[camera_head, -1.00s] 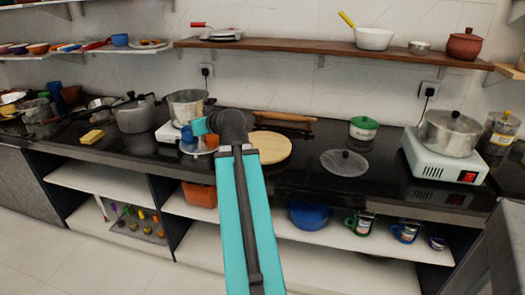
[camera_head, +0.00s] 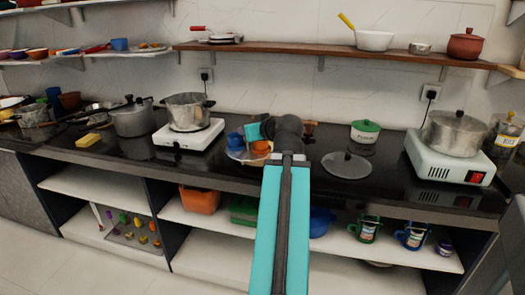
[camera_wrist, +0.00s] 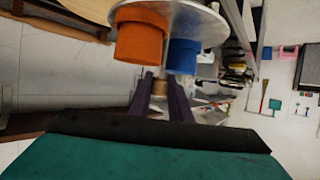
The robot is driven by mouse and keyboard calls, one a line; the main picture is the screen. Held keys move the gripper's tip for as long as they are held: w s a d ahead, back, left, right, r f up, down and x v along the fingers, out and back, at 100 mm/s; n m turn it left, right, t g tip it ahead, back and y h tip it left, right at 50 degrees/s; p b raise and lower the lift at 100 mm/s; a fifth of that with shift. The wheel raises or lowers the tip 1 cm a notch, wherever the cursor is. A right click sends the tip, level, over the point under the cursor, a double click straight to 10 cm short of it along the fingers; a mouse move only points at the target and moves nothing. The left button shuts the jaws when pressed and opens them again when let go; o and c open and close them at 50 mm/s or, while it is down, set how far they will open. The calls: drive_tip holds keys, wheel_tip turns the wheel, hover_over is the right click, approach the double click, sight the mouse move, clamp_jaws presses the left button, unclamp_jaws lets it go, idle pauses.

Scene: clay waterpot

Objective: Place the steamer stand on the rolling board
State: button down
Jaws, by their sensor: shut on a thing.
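The steamer stand (camera_head: 236,155) is a shiny metal disc carrying a blue cup (camera_head: 236,141) and an orange cup (camera_head: 261,147). In the wrist view its disc (camera_wrist: 205,24) is at the top, with both cups close by. My gripper (camera_wrist: 160,92) has its dark fingers close together around a small tan part at the stand's middle. In the head view my arm hides the fingers, and the stand shows left of my wrist, over the counter.
A rolling pin's end (camera_head: 311,129) shows right of my wrist. A steel pot (camera_head: 190,112) on a white stove stands left. A grey lid (camera_head: 347,164) and a green-lidded pot (camera_head: 365,131) are right. A wooden shelf (camera_head: 300,51) runs above.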

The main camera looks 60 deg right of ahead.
sight(251, 145)
idle(0.3)
drive_tip(key=d+p, duration=0.2)
drive_tip(key=shift+w+d+r, duration=0.15)
drive_tip(key=shift+w+d, duration=0.2)
drive_tip(key=shift+w+d+p, duration=0.1)
drive_tip(key=shift+p, duration=0.85)
drive_tip(key=p, duration=0.2)
drive_tip(key=d+p, duration=0.1)
drive_tip(key=p, duration=0.2)
drive_tip(key=shift+w+d+p, duration=0.1)
drive_tip(key=shift+w+p, duration=0.15)
drive_tip(key=shift+p, duration=0.05)
drive_tip(key=d+p, duration=0.1)
drive_tip(key=p, duration=0.7)
drive_tip(key=shift+f, duration=0.2)
drive_tip(key=w+d+f+p, duration=0.1)
drive_tip(key=w+d+p, duration=0.1)
drive_tip(key=d, duration=0.8)
drive_tip(key=shift+w+d+f, duration=0.15)
drive_tip(key=shift+w+d, duration=0.1)
drive_tip(key=shift+f, duration=0.15)
